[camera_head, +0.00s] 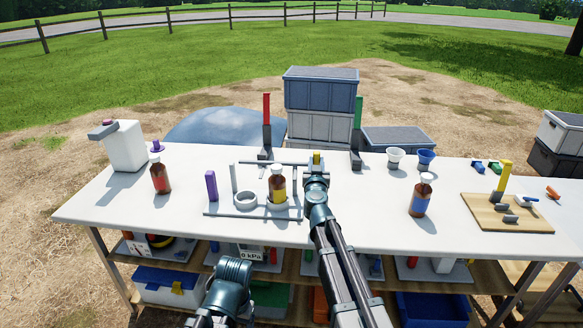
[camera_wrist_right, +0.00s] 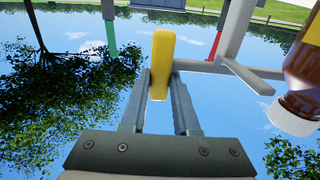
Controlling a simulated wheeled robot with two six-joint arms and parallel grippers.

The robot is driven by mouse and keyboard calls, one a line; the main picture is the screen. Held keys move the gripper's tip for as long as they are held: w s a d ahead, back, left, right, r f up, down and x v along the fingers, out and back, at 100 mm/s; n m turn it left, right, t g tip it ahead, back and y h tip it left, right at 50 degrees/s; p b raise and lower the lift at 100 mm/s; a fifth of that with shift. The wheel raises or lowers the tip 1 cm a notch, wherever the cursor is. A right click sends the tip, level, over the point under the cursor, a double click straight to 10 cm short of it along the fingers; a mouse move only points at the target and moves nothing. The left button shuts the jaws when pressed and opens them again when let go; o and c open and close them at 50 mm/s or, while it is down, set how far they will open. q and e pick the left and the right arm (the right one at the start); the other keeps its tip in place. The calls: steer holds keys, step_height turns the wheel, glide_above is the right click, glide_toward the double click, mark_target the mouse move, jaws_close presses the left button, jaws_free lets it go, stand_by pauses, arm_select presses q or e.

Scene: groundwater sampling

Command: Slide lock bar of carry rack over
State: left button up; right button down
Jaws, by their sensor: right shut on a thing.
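The carry rack (camera_head: 225,213) is a grey frame on the white table, with ring holders, uprights and a thin bar along its back. A brown bottle with a yellow label (camera_head: 278,188) stands in its right ring; the left ring (camera_head: 244,200) is empty. My right gripper (camera_head: 317,165) is at the rack's back right, shut on the yellow handle (camera_head: 317,156), which appears to belong to the lock bar. In the right wrist view the yellow handle (camera_wrist_right: 162,55) stands between the two fingers (camera_wrist_right: 160,88); a grey rack bar (camera_wrist_right: 240,73) is beside it. My left gripper is out of view.
A red post (camera_head: 267,108) and a green post (camera_head: 358,115) stand at the table's back edge. A purple piece (camera_head: 211,185) is left of the rack. A blue-labelled bottle (camera_head: 421,196) and two cups (camera_head: 396,158) are to the right. Bare table lies between.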

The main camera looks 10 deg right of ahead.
steer(key=shift+w+a, duration=0.2)
steer(key=shift+a, duration=0.5)
steer(key=shift+w+a, duration=0.15)
steer(key=shift+a, duration=0.5)
steer(key=shift+w+a, duration=0.2)
steer(key=shift+a, duration=0.5)
steer(key=shift+w+a, duration=0.15)
steer(key=shift+a, duration=0.55)
steer(key=shift+w+a, duration=0.2)
steer(key=shift+a, duration=0.5)
steer(key=shift+w+a, duration=0.15)
steer(key=shift+a, duration=0.5)
steer(key=c, duration=0.6)
jaws_free()
steer(key=shift+o, duration=0.2)
steer(key=v, duration=1.4)
